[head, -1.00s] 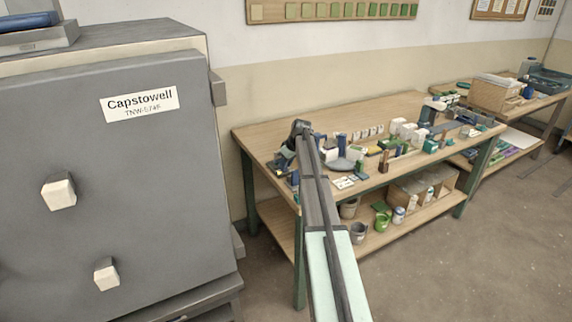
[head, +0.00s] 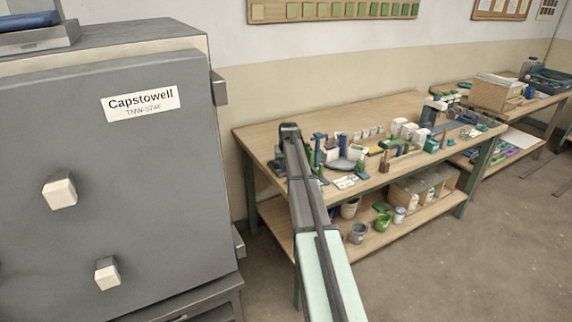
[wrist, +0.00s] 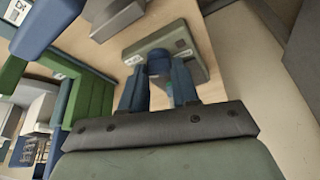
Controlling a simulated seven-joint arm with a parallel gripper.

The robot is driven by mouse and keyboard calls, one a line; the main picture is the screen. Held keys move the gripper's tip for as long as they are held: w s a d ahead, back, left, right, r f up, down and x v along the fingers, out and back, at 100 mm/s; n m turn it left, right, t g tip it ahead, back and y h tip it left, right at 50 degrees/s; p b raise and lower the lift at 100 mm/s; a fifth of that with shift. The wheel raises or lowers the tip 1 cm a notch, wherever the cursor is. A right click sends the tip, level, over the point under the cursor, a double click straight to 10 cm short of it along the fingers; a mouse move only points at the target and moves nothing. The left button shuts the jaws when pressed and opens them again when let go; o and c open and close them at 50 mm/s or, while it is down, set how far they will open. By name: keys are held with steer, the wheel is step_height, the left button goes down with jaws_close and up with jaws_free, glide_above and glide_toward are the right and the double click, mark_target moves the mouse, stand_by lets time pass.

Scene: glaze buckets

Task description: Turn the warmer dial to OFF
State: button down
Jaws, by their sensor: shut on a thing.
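In the wrist view, a grey-green box that looks like the warmer (wrist: 189,42) stands on the wooden bench top. A round blue dial (wrist: 159,62) is on its near side. My gripper (wrist: 158,80) has its two blue fingers on either side of the dial and is shut on it. The dial's pointer and OFF mark cannot be read from here. In the head view, my arm reaches the left end of the bench and hides the warmer and the fingertips.
The wooden bench (head: 330,113) holds several bottles, pots and white boxes right of my arm. In the wrist view, a green block-like object (wrist: 92,100) and blue pieces lie close on the left. A grey kiln (head: 120,200) stands left of the bench.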

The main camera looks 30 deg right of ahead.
stand_by(0.4)
steer(key=c, duration=0.8)
jaws_free()
steer(key=shift+c, duration=0.2)
steer(key=shift+r, duration=0.1)
steer(key=v, duration=1.3)
steer(key=shift+a+r, duration=0.15)
steer(key=shift+r, duration=0.15)
steer(key=shift+s, duration=0.1)
